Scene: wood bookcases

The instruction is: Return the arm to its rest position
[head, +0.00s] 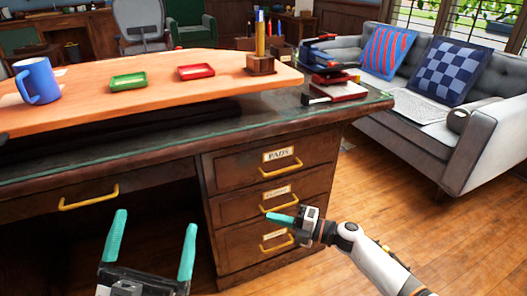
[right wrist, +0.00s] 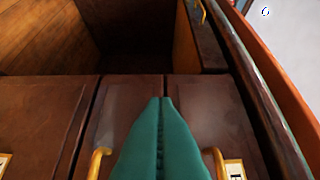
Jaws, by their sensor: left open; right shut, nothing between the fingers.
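My left gripper (head: 150,248) is open and empty at the bottom left of the head view, in front of the desk's dark knee space. My right gripper (head: 270,217) is shut and empty in front of the drawers. In the head view its tip overlaps the middle drawer (head: 305,190) near that drawer's yellow handle (head: 279,209). In the right wrist view the closed green fingers (right wrist: 161,140) point at the brown drawer fronts, between two yellow handles. I cannot tell whether they touch the wood.
The desk (head: 125,165) fills the middle, with a stack of labelled drawers that look closed. On it are a blue mug (head: 38,80), a green tray (head: 128,81), a red tray (head: 196,71) and a pencil holder (head: 260,64). A grey sofa (head: 480,150) stands right; wooden floor (head: 450,235) is clear before it.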

